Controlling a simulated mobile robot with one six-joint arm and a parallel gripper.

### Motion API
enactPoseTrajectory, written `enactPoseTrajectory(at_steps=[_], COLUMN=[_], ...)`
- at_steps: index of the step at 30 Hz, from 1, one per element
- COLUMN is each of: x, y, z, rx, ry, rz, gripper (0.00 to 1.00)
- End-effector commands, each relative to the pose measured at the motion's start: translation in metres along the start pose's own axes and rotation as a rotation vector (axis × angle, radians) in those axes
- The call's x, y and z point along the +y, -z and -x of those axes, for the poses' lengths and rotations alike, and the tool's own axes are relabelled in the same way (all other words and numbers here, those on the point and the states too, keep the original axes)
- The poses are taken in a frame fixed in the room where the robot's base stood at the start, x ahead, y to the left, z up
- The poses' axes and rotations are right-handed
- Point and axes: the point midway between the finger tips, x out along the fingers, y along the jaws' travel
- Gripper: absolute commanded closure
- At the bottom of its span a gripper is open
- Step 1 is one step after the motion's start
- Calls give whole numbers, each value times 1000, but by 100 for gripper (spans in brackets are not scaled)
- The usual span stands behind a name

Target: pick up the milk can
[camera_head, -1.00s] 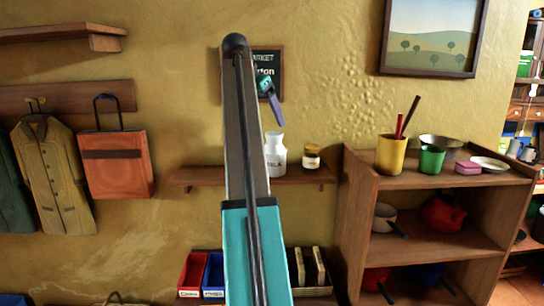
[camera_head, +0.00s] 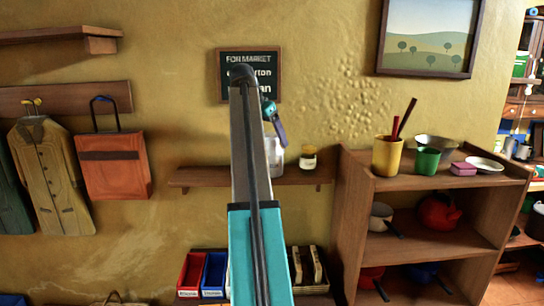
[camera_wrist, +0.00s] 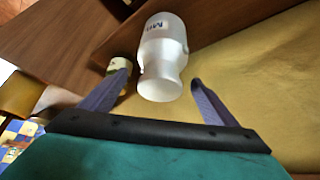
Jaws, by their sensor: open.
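The white milk can (camera_head: 277,160) stands on the wall shelf (camera_head: 230,178), partly hidden behind my arm and gripper in the head view. In the wrist view the milk can (camera_wrist: 161,50) shows dark lettering, with its neck pointing toward my gripper. My gripper (camera_head: 279,133) is just above the can in the head view. In the wrist view my gripper (camera_wrist: 158,80) is open, with one blue-grey finger on each side of the can's neck. No contact is visible.
A small jar (camera_head: 308,158) with a pale lid stands close to the can's right; the left finger overlaps this jar (camera_wrist: 117,64) in the wrist view. A dark sign (camera_head: 232,60) hangs above. A shelf unit (camera_head: 352,200) with cups and pans stands at right.

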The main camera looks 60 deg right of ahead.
Motion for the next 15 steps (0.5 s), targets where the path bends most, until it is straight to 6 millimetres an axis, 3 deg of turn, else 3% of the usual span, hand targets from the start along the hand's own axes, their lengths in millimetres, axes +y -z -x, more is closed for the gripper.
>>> enactPoseTrajectory(at_steps=[8, 15], x=[0, -1], y=[0, 0], z=[0, -14], rx=[0, -1], ry=[0, -1], rz=[1, 1], gripper=[18, 18])
